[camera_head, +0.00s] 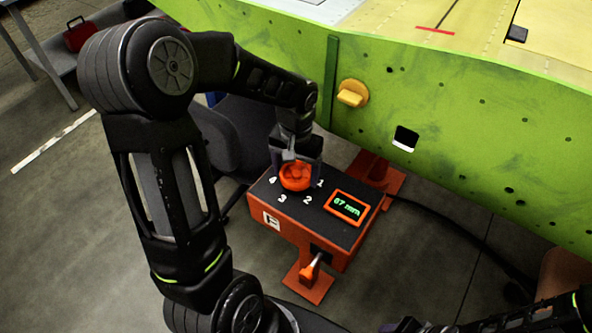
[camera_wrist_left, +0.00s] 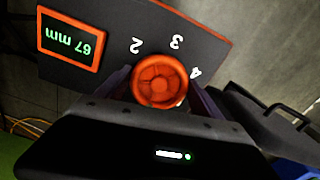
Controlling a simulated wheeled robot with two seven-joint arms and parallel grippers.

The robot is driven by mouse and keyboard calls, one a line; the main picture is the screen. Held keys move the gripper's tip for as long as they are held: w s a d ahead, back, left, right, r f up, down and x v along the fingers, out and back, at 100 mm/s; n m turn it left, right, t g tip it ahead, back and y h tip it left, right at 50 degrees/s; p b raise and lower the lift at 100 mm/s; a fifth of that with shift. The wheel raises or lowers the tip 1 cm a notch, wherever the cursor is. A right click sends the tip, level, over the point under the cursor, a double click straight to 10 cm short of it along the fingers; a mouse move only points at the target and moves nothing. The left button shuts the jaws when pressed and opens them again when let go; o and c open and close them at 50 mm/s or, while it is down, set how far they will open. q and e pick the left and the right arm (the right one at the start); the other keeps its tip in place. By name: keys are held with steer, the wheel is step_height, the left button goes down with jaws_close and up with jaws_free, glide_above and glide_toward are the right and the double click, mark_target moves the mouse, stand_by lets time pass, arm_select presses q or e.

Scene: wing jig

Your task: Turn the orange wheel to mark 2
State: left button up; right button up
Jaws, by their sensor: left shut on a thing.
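The orange wheel (camera_head: 296,177) sits on the dark top of an orange box (camera_head: 262,203), with white marks 1, 2, 3 and 4 around it. Mark 2 (camera_head: 308,199) is at the wheel's front right. My left gripper (camera_head: 296,166) comes down from above with its fingers on both sides of the wheel, shut on it. In the left wrist view the wheel (camera_wrist_left: 160,80) lies between the fingers; marks 2, 3 and 4 show and mark 1 is hidden. I cannot tell which mark the wheel points to. Only part of my right arm shows at the bottom right, without a clear gripper.
A display (camera_head: 348,207) on the box reads 67 mm. A green wing panel (camera_head: 455,125) with a yellow knob (camera_head: 352,93) stands close behind the box. An orange lever (camera_head: 311,268) sticks out at the box's front. A dark chair (camera_head: 235,135) is behind my left arm.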

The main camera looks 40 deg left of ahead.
arm_select(q)
steer(key=c, duration=0.6)
steer(key=shift+o, duration=0.2)
steer(key=shift+m, duration=0.4)
steer(key=m+p, duration=0.1)
steer(key=m, duration=0.4)
steer(key=shift+a+r+p, duration=0.1)
steer(key=shift+p, duration=0.2)
steer(key=m+p, duration=0.2)
steer(key=m, duration=0.4)
steer(key=shift+w+a, duration=0.1)
steer(key=m+p, duration=0.3)
steer(key=m, duration=0.3)
steer(key=shift+w+a+m, duration=0.1)
steer(key=shift+w+m, duration=0.05)
steer(key=shift+m, duration=0.25)
steer(key=m+p, duration=0.1)
steer(key=m, duration=0.2)
steer(key=shift+p, duration=0.35)
steer(key=shift+w+m+p, duration=0.1)
steer(key=shift+m+p, duration=0.35)
steer(key=shift+m, duration=0.65)
